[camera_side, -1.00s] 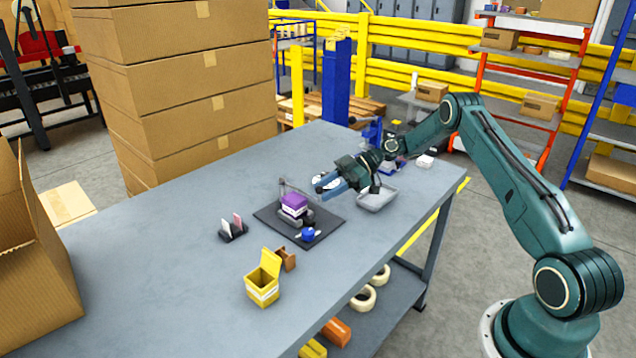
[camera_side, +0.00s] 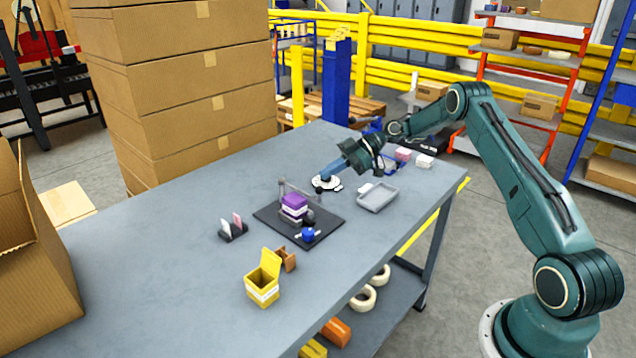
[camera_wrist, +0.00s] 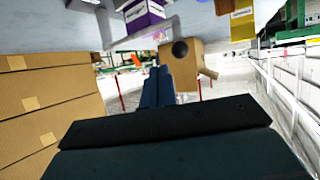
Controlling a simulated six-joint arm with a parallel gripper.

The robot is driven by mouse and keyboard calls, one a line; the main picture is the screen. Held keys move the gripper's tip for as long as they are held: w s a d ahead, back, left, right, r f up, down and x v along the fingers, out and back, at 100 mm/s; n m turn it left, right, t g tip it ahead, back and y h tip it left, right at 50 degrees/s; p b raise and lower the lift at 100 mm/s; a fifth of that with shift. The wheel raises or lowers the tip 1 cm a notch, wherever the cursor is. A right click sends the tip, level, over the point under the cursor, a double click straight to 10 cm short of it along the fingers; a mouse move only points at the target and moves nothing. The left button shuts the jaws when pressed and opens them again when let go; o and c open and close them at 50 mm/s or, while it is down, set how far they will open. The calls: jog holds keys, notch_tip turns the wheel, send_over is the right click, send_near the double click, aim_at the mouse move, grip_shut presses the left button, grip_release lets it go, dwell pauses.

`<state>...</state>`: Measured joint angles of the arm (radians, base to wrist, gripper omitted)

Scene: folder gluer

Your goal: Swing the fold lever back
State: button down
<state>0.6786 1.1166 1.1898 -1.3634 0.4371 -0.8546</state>
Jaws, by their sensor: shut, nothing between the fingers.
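The folder gluer is a dark base plate (camera_side: 268,214) on the table, with a purple and white carton (camera_side: 294,204) on it. A thin grey lever frame (camera_side: 283,188) stands raised beside the carton's back edge. A blue knob-like part (camera_side: 308,235) sits at the plate's front. My gripper (camera_side: 324,180) is behind and to the right of the plate, apart from the lever, over a white round piece (camera_side: 326,187). Its fingers are together and empty. In the wrist view the fingers (camera_wrist: 157,75) point toward the purple carton (camera_wrist: 140,14) at the top.
A grey tray (camera_side: 378,200) is right of the plate. A yellow open box (camera_side: 263,284), a brown piece (camera_side: 286,259) and a small card holder (camera_side: 233,232) stand in front and left. Stacked cartons (camera_side: 180,90) rise behind the table.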

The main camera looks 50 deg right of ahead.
aim_at(297, 189)
jog(key=w+a+n+g+h, duration=0.1)
jog(key=w+h, duration=0.1)
jog(key=h, duration=0.1)
jog(key=w+a+n+h, duration=0.1)
jog(key=w+a+h, duration=0.1)
jog(key=w+h, duration=0.1)
jog(key=w+a+f+g+h, duration=0.1)
jog(key=w+h, duration=0.1)
jog(key=w, duration=0.1)
jog(key=shift+a+n+g+h, duration=0.2)
jog(key=shift+n+g+h, duration=0.1)
jog(key=shift+n+h, duration=0.1)
jog(key=shift+a+r+g+h, duration=0.2)
jog(key=shift+a+g+h, duration=0.1)
jog(key=shift+h, duration=0.1)
jog(key=s+a+r+h, duration=0.1)
jog(key=s+a+r+n+g+h, duration=0.1)
jog(key=a, duration=0.1)
jog(key=shift+r+g+h, duration=0.1)
jog(key=shift+g+h, duration=0.2)
jog(key=s+a+r+g+h, duration=0.1)
jog(key=s+a+r+g, duration=0.1)
jog(key=s+a+r, duration=0.2)
jog(key=shift+s+a+r+h, duration=0.25)
jog(key=shift+s+a, duration=0.4)
jog(key=shift+a, duration=0.35)
jog(key=shift+f, duration=0.2)
